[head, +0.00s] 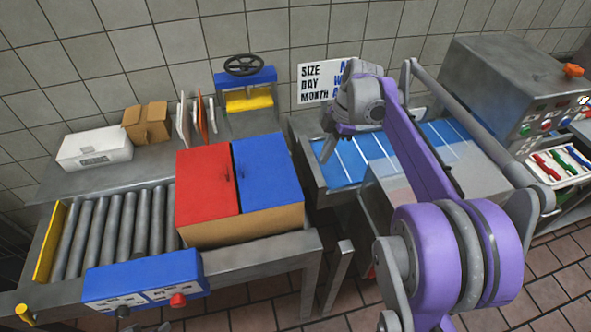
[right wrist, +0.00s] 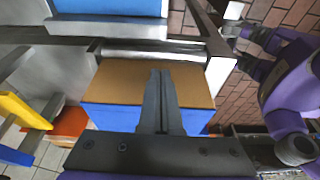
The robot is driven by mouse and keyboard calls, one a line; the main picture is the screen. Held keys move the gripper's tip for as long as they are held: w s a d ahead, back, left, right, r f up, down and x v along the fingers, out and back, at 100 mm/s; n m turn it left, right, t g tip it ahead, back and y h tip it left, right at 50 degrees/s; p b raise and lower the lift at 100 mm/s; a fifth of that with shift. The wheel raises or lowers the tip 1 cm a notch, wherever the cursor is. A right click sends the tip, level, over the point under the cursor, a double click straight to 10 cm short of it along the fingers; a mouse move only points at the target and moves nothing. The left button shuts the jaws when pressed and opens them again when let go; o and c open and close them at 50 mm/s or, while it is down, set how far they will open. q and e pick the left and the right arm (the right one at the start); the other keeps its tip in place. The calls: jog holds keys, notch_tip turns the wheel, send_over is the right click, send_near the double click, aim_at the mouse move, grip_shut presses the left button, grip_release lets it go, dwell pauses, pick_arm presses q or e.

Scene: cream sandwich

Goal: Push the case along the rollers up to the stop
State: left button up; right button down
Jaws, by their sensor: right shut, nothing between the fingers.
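The case (head: 245,228) is a cardboard box with a red and a blue panel on top. In the head view it stands at the right end of the rollers (head: 112,235). A yellow plate, seemingly the stop (head: 48,245), is at the far left end, with bare rollers between it and the case. My right gripper (head: 328,148) is shut and empty, to the right of the case. In the right wrist view its fingers (right wrist: 162,75) overlap the case's brown side (right wrist: 108,85); I cannot tell whether they touch it.
A blue control box (head: 145,280) is on the front edge of the roller table. Behind the rollers are a white box (head: 93,150), a small carton (head: 146,122) and a press with a handwheel (head: 244,65). A blue belt (head: 350,160) lies to the right, across a gap.

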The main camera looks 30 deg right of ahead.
jog(key=x, duration=0.9)
jog(key=shift+f, duration=0.45)
jog(key=a, duration=0.2)
jog(key=w+a, duration=0.1)
jog(key=a, duration=0.1)
jog(key=w+a, duration=0.3)
jog(key=a, duration=0.9)
jog(key=w+a, duration=0.3)
jog(key=a, duration=1)
jog(key=w+a, duration=0.3)
jog(key=a, duration=1)
jog(key=shift+p, duration=0.35)
